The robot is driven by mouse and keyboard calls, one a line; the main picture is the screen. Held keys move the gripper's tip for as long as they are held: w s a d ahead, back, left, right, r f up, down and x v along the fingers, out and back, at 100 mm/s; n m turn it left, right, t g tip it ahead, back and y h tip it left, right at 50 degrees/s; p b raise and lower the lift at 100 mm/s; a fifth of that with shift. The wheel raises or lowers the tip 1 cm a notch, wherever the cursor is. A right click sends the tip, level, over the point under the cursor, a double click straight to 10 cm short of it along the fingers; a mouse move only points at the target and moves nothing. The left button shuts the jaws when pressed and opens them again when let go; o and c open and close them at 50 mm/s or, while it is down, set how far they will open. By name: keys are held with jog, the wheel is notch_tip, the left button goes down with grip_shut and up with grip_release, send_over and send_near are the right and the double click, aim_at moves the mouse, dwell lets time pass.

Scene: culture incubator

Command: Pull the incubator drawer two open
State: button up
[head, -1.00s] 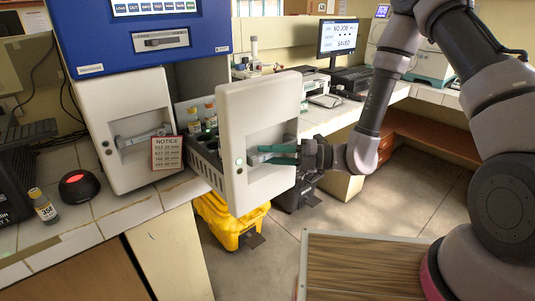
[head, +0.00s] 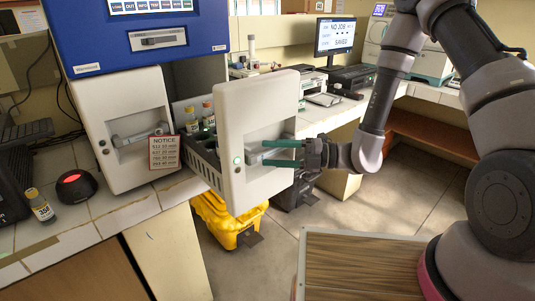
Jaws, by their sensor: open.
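The incubator (head: 144,62) is a blue and white cabinet at the upper left. Its right drawer (head: 232,130) is pulled out, with a white front and a dark rack (head: 203,158) behind it holding several bottles. The left drawer (head: 119,98) is shut. My gripper (head: 280,152) is at the right drawer's front, its green fingers reaching into the recess around the pale bar handle (head: 255,157). The fingers are apart, one above and one below the handle's end. Whether they touch the handle cannot be seen.
A notice card (head: 164,152) stands before the incubator. A red-lit black button (head: 75,185) and a small bottle (head: 40,204) are on the tiled counter. A yellow bin (head: 230,222) is on the floor below the drawer. A wood-topped surface (head: 362,268) is at the lower right.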

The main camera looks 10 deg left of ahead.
jog(key=d, duration=0.9)
jog(key=shift+w, duration=0.35)
jog(key=s+d+r+n+t+h, duration=0.3)
jog(key=d+r+n+h, duration=0.5)
jog(key=d+r+n, duration=0.3)
jog(key=s+d+r+n+t+h, duration=0.3)
jog(key=d+r+n+t+h, duration=0.2)
jog(key=d+r+n+h, duration=0.3)
jog(key=d+r+n, duration=0.4)
jog(key=r+n, duration=0.5)
jog(key=n, duration=0.3)
jog(key=shift+d+r+t, duration=0.3)
jog(key=shift+r+t, duration=0.05)
jog(key=shift+t, duration=0.05)
jog(key=shift+a, duration=0.1)
